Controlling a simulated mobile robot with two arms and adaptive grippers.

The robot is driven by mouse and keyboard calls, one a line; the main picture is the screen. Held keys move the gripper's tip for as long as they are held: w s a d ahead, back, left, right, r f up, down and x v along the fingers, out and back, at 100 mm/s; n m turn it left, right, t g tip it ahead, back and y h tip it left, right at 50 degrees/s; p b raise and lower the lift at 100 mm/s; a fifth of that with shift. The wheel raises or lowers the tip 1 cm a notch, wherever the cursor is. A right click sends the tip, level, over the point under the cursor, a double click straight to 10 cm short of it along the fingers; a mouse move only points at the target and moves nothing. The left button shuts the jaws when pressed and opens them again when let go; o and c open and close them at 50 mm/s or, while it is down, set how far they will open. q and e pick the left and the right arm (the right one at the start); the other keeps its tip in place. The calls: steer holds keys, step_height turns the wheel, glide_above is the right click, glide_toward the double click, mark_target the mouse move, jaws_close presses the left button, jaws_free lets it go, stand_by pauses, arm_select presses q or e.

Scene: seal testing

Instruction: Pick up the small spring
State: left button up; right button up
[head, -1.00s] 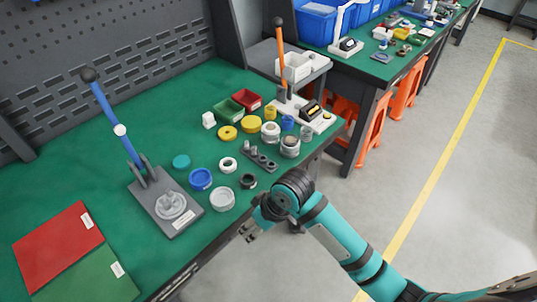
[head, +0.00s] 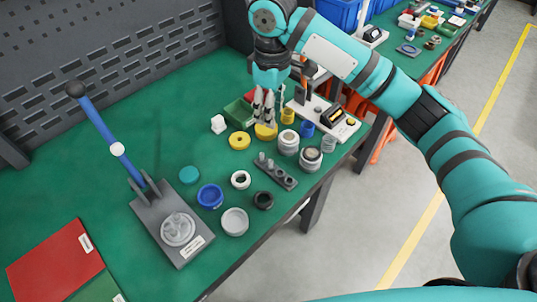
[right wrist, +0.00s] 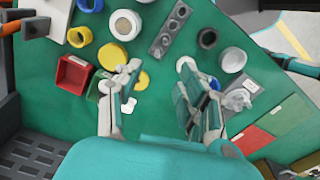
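A small grey ribbed cylinder that looks like the small spring (head: 329,143) stands near the table's right edge in the head view. A wider grey coil-like cylinder (head: 311,160) stands just in front and left of it. I cannot make out the small spring in the right wrist view. My right gripper (head: 264,112) points down above the yellow discs, left of the small spring and apart from it. In the right wrist view its fingers (right wrist: 158,72) are spread wide with nothing between them. My left gripper is not in view.
Around are a yellow disc (head: 239,141), a dark peg holder (head: 276,175), a black ring (head: 263,200), a blue ring (head: 210,196) and a green bin (right wrist: 95,85). A lever press (head: 172,225) stands at left. A white device (head: 322,116) stands behind the spring.

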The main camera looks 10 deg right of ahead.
glide_above(270, 161)
step_height(270, 161, down, 5)
steer(key=f, duration=0.5)
steer(key=shift+w+d+f+p, duration=0.25)
steer(key=shift+w+f+p, duration=0.15)
steer(key=shift+f, duration=0.5)
steer(key=shift+s+f, duration=0.1)
steer(key=shift+f, duration=0.3)
steer(key=f, duration=0.2)
steer(key=f+p, duration=0.1)
steer(key=shift+s+a+f, duration=0.15)
steer(key=shift+s+f, duration=0.1)
steer(key=shift+f, duration=0.45)
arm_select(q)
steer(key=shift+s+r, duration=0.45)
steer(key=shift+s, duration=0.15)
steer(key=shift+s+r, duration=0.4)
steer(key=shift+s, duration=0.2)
arm_select(e)
jaws_close()
